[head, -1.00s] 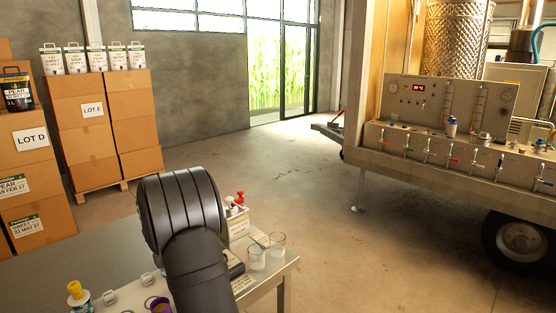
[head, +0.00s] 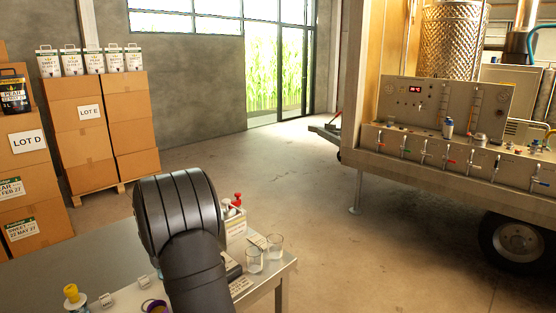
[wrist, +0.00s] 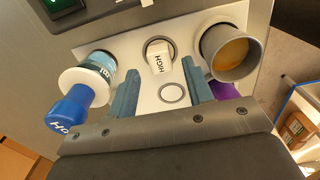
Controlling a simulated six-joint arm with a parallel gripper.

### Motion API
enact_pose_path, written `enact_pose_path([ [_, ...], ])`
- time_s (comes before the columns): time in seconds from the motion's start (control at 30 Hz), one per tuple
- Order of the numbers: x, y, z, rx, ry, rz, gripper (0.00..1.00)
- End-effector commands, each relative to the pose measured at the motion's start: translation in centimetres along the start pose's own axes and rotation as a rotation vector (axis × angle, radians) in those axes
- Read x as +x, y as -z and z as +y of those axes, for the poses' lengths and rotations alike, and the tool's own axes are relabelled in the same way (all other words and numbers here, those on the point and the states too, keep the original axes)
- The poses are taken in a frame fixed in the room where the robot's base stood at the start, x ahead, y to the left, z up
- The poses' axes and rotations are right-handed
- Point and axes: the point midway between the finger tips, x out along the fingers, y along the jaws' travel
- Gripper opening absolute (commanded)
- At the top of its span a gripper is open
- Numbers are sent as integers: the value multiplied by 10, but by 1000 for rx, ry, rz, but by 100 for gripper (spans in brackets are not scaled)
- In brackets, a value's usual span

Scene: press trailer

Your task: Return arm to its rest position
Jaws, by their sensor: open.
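My gripper (wrist: 161,70) is open, its two teal fingers apart with nothing held between them. Beyond the fingers is a white panel or tray (wrist: 145,100) with a ring mark, and a white piece marked HIGH (wrist: 160,62) sits in a round seat there. A grey-rimmed cup (wrist: 232,50) with amber contents is to the right, close to the right finger. In the head view my dark arm is bent over the table, and the gripper is hidden.
The table (head: 75,262) carries a yellow-capped bottle (head: 75,298), a purple cup (head: 155,306), glasses (head: 254,260) and a red-topped container (head: 236,222). Stacked cartons (head: 95,135) stand at the back left. A trailer with a valve panel (head: 440,150) stands right. Floor between is clear.

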Motion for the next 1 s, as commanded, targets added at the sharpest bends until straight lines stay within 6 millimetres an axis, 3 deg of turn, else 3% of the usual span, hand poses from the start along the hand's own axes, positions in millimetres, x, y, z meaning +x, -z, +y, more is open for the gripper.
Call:
enact_pose_path([
  [0.17,29,0,-1,0,4,1,47],
  [0.2,26,0,0,0,-1,0,47],
  [0.77,-91,0,0,0,-4,-1,47],
  [1.0,-39,0,-1,0,4,1,47],
])
